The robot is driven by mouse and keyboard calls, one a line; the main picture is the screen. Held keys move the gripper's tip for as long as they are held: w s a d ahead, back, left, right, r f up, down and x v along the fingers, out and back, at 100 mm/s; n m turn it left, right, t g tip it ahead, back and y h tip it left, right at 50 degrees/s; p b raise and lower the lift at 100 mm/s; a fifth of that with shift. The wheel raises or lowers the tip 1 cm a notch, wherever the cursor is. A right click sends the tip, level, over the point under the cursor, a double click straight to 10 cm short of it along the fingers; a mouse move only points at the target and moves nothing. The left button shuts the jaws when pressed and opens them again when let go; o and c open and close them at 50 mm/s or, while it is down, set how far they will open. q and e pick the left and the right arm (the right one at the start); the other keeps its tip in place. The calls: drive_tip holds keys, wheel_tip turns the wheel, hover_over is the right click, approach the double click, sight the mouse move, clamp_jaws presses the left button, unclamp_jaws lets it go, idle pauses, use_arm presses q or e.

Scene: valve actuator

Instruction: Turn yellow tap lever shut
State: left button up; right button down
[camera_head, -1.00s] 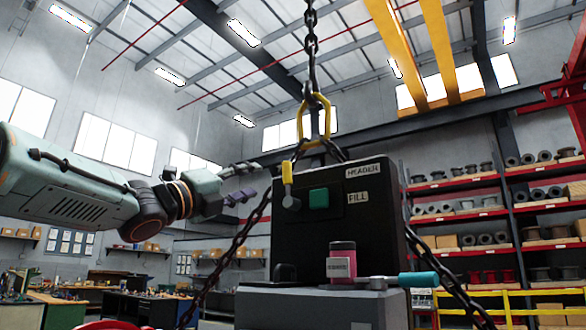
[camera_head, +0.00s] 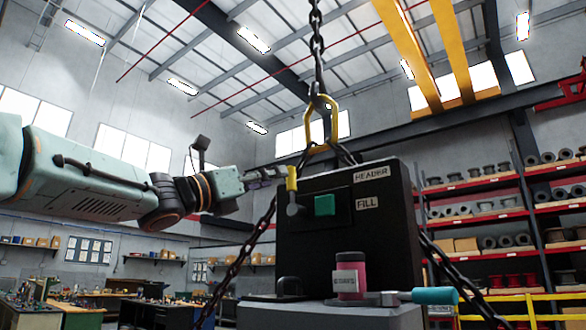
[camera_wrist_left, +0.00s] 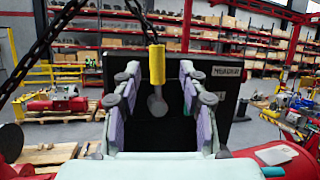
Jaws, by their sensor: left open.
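The yellow tap lever (camera_head: 292,178) points up from a grey round pivot on the front face of the black box (camera_head: 345,235), left of the green square (camera_head: 324,205). In the left wrist view the yellow lever (camera_wrist_left: 157,65) stands upright between the two open fingers, with clear space on each side. My left gripper (camera_head: 268,174) is open, just left of the lever in the head view; in the left wrist view the gripper (camera_wrist_left: 158,88) frames it. I cannot tell the exact depth between fingertips and lever. My right gripper is not in view.
A chain (camera_head: 317,45) with a yellow link (camera_head: 320,125) hangs above the box, and chains slope down both sides. A pink jar (camera_head: 350,275) and a teal-handled lever (camera_head: 430,296) are at the box's lower front. Shelves (camera_head: 490,235) stand behind at right.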

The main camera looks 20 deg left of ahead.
sight(291, 174)
use_arm(q)
drive_tip(key=p+x, duration=0.4)
drive_tip(key=x, duration=0.1)
drive_tip(key=shift+s+r, duration=0.25)
drive_tip(key=shift+r, duration=0.1)
drive_tip(key=shift+w+d+p, duration=0.45)
drive_tip(key=shift+w+p, duration=0.1)
drive_tip(key=shift+w, duration=0.3)
drive_tip(key=shift+w+a, duration=0.15)
drive_tip(key=shift+w, duration=0.4)
drive_tip(key=shift+s+a, duration=0.2)
drive_tip(key=shift+s, duration=0.1)
drive_tip(key=shift+s+d+r, duration=0.15)
drive_tip(key=shift+s+d, duration=0.1)
drive_tip(key=shift+s, duration=0.1)
drive_tip(key=shift+c, duration=1)
drive_tip(key=shift+w+d, duration=0.2)
drive_tip(key=c, duration=0.3)
drive_tip(key=shift+w, duration=0.2)
drive_tip(key=shift+c, duration=0.7)
drive_tip(key=shift+a, duration=0.25)
clamp_jaws()
drive_tip(key=shift+d, duration=0.1)
drive_tip(key=shift+f, duration=0.25)
